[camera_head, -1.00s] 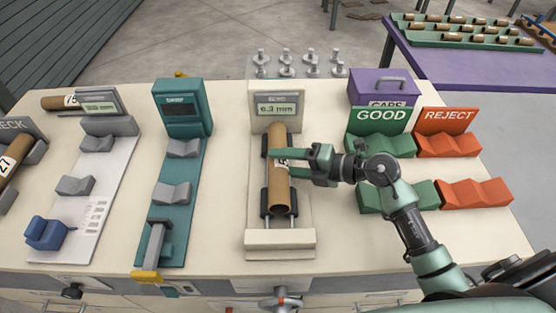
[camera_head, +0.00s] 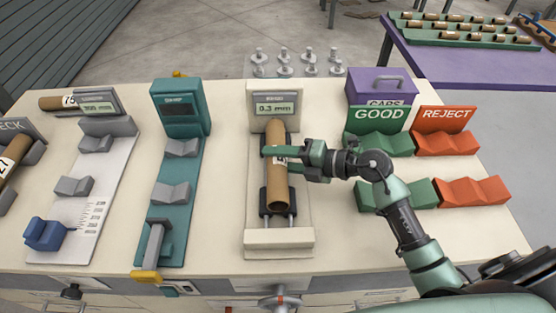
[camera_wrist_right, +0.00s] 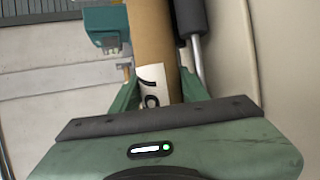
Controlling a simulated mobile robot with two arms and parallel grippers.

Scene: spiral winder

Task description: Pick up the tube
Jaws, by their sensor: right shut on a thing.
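A brown cardboard tube (camera_head: 276,188) with a white number label is at the white gauge (camera_head: 279,239), whose display reads 0.3 mm. It lies lengthwise over the gauge's dark rollers (camera_head: 264,201). My right gripper (camera_head: 281,160) reaches in from the right and is shut on the tube near its label. In the right wrist view, the tube (camera_wrist_right: 151,40) runs between the green fingers, with its label partly hidden by the gripper body. I cannot tell whether the tube still touches the rollers. My left gripper is not in view.
Green GOOD cradles (camera_head: 397,194) and orange REJECT cradles (camera_head: 474,191) stand to the right. A purple caps box (camera_head: 381,86) is behind them. A teal gauge (camera_head: 172,222) and a grey gauge with a blue block (camera_head: 45,234) are to the left.

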